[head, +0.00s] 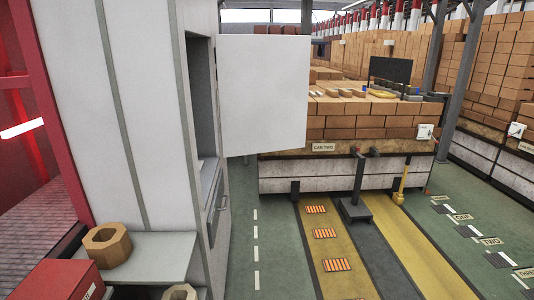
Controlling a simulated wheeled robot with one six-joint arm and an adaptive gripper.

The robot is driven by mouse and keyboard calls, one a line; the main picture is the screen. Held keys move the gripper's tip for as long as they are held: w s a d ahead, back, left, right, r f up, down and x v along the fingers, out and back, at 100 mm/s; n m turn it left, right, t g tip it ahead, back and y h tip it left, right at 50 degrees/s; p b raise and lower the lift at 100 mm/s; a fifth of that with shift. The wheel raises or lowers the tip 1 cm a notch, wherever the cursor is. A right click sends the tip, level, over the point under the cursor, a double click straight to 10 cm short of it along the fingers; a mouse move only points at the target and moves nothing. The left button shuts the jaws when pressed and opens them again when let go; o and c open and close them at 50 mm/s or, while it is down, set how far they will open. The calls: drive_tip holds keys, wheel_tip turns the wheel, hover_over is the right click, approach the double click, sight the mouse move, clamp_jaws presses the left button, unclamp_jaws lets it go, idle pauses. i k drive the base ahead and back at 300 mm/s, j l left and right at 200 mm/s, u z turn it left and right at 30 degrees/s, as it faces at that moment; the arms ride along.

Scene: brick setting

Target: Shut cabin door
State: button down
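The cabin door (264,95) is a flat white panel. It stands open, swung out to the right from the tall white cabin (140,120). A dark opening (200,90) shows in the cabin's side, left of the door. A lower front with a bar handle (217,212) sits below that opening. No handle shows on the face of the door that I see. My gripper is not in view, so its place relative to the door cannot be told.
A brick-laden car (375,132) stands behind the door. Green floor with white dashes (256,245) is clear right of the cabin. A dark post (358,190) stands farther right.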

sight(263, 80)
drive_tip(key=i+z, duration=0.15)
drive_tip(key=i, duration=0.45)
drive_tip(key=i+z, duration=0.15)
drive_tip(key=i, duration=0.45)
drive_tip(key=i+j+z, duration=0.15)
drive_tip(key=i, duration=0.45)
drive_tip(key=i+j, duration=0.1)
drive_tip(key=i, duration=0.75)
drive_tip(key=i+j, duration=0.1)
drive_tip(key=i, duration=0.8)
drive_tip(key=i+j+z, duration=0.6)
drive_tip(key=i, duration=0.2)
